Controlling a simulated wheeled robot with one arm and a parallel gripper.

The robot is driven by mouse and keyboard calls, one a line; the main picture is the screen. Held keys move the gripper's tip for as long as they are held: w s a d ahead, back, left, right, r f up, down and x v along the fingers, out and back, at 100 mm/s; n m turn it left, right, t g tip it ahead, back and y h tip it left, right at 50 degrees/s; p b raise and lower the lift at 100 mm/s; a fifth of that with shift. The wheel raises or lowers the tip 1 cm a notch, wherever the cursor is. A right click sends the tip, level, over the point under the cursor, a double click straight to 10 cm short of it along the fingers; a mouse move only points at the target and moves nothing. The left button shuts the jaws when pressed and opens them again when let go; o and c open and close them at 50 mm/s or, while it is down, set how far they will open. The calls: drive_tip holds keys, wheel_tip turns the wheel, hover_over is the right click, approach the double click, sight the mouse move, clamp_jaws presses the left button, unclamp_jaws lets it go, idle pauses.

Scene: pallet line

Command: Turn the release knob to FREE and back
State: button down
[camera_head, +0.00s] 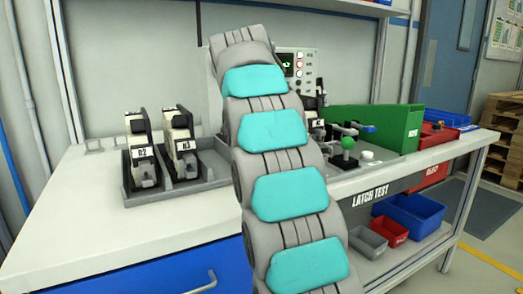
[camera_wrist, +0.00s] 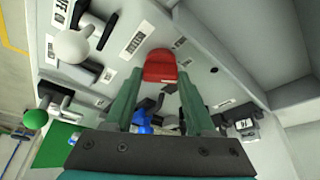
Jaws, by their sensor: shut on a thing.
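A red knob (camera_wrist: 160,66) stands on the light grey panel in the wrist view. My gripper (camera_wrist: 160,76) has its two green fingers on either side of it and is shut on it. I cannot read which mark the knob points to; the small labels around it are at an angle and too small. In the head view my arm hides the gripper and the red knob.
A green bin (camera_head: 398,120) is to the right. A grey tray (camera_head: 205,183) with black-and-white units lies left of my arm. The front-left bench top is clear.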

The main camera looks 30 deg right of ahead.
drive_tip(key=shift+m, duration=0.5)
drive_tip(key=shift+c, duration=1.2)
unclamp_jaws()
drive_tip(key=shift+g, duration=0.3)
